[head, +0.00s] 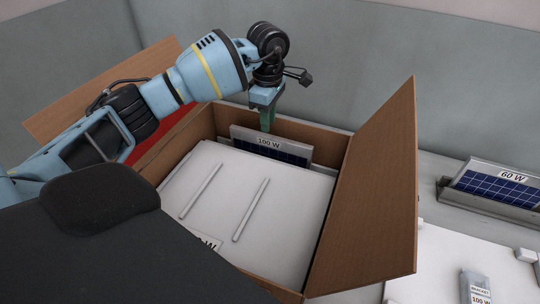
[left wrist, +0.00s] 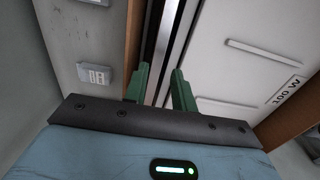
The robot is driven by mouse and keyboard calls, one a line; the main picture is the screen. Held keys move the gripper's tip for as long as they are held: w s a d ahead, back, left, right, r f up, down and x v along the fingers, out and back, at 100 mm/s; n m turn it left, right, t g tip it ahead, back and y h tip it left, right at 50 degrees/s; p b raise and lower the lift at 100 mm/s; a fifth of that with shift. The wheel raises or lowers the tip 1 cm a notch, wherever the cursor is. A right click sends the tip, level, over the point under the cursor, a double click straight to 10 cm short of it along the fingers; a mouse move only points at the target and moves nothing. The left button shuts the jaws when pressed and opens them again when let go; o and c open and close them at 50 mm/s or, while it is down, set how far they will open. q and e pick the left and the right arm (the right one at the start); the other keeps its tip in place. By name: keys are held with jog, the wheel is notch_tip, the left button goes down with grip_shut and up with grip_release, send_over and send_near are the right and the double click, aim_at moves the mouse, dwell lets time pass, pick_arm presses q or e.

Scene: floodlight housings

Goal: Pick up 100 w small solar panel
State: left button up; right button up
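The 100 W small solar panel (head: 290,154) stands on edge inside the cardboard box, against its back wall. It has a grey frame, a dark blue cell face and a "100 W" label. My left gripper (head: 267,126) points down at the panel's top edge. In the left wrist view, its two green fingers (left wrist: 160,88) are apart, with the dark and pale upper edge of the panel (left wrist: 163,42) showing between and beyond them. I cannot tell whether the fingers touch it. My right gripper is not in view.
The open cardboard box (head: 366,215) has a tall raised flap on the right. A large white panel (head: 235,200) with two rails fills most of it. A 60 W panel (head: 497,184) stands in a holder at right. A "100 W" bracket piece (head: 476,288) lies at lower right.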

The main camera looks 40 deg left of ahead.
aim_at(270, 136)
pick_arm(q)
jog(key=f, duration=0.5)
jog(key=shift+w+d, duration=0.15)
jog(key=shift+w, duration=0.05)
grip_shut()
jog(key=shift+r, duration=0.1)
dwell(1.1)
